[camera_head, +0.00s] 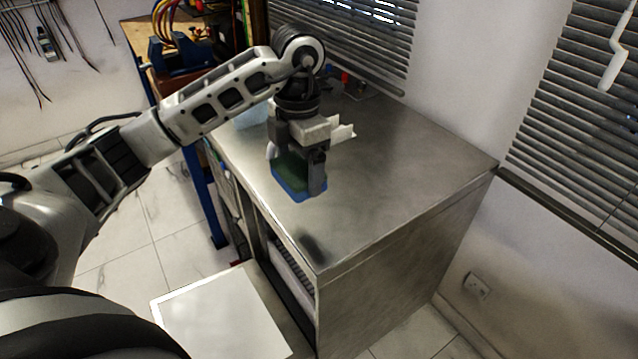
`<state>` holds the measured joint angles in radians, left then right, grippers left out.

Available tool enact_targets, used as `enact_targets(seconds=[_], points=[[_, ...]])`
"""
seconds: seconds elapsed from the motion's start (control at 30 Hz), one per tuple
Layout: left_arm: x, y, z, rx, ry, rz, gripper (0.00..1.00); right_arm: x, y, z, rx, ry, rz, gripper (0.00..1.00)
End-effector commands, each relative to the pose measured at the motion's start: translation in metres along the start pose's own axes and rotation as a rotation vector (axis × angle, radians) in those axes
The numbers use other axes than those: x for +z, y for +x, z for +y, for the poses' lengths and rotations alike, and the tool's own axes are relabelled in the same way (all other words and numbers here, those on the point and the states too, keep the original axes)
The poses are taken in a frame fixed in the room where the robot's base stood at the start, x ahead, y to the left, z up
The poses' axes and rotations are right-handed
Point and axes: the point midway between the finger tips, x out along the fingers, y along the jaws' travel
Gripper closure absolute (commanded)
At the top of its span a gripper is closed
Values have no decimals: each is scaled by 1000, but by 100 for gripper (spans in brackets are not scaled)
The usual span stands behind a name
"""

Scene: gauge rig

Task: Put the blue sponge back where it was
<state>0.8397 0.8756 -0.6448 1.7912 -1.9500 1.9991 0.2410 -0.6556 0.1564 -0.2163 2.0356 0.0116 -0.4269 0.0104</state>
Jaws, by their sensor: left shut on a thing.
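The blue sponge (290,188) shows as a blue block with a dark green upper part, on or just above the steel cabinet top (400,165), near its left front edge. I cannot tell whether it touches the metal. My left gripper (297,168) points down from above and is shut on the sponge. Its fingers and wrist hide part of the sponge. My right gripper is not in view.
A white panel (222,318) lies low in front of the cabinet's open front. Small red and blue items (350,82) stand at the back of the top, by the blinds (350,35). The right part of the top is clear. A workbench (160,85) stands behind left.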

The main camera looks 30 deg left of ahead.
Motion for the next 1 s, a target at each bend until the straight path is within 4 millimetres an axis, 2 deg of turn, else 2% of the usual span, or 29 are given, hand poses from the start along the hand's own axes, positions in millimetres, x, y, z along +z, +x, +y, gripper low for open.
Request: enact_targets(seconds=[0.03, 0.1, 0.3, 0.53, 0.77, 1.0], points=[[12, 6, 2, -4, -1, 4, 33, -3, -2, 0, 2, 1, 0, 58], [23, 21, 5, -4, 0, 5, 33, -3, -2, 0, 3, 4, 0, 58], [47, 47, 12, -2, 1, 0, 33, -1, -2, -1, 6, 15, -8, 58], [57, 60, 15, 0, 2, 0, 33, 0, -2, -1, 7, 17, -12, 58], [57, 89, 15, 1, 3, 1, 33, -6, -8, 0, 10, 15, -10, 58], [58, 90, 16, 2, 3, -1, 33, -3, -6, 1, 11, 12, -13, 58]])
